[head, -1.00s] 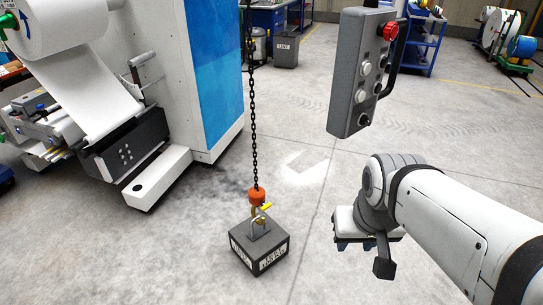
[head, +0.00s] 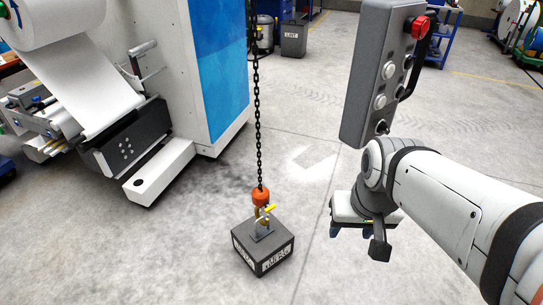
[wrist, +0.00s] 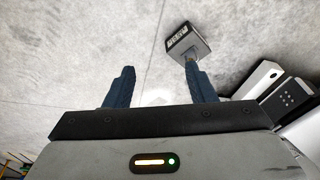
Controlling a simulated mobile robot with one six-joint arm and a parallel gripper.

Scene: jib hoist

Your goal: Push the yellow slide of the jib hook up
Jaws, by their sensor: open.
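The jib hook (head: 260,213) hangs on a black chain below an orange block (head: 261,196). Its small yellow slide (head: 268,209) sticks out toward the right. The hook is at the handle on top of a dark grey weight block (head: 262,247); I cannot tell how far it is engaged. In the wrist view my gripper (wrist: 160,85) is open and empty over bare floor. The weight block (wrist: 184,45) shows there beyond the right finger.
A grey pendant control box (head: 378,75) with a red button hangs above my arm. A white and blue machine with a paper roll (head: 50,25) stands at the left. Its white foot (head: 160,172) reaches toward the hook. The floor around the weight is clear.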

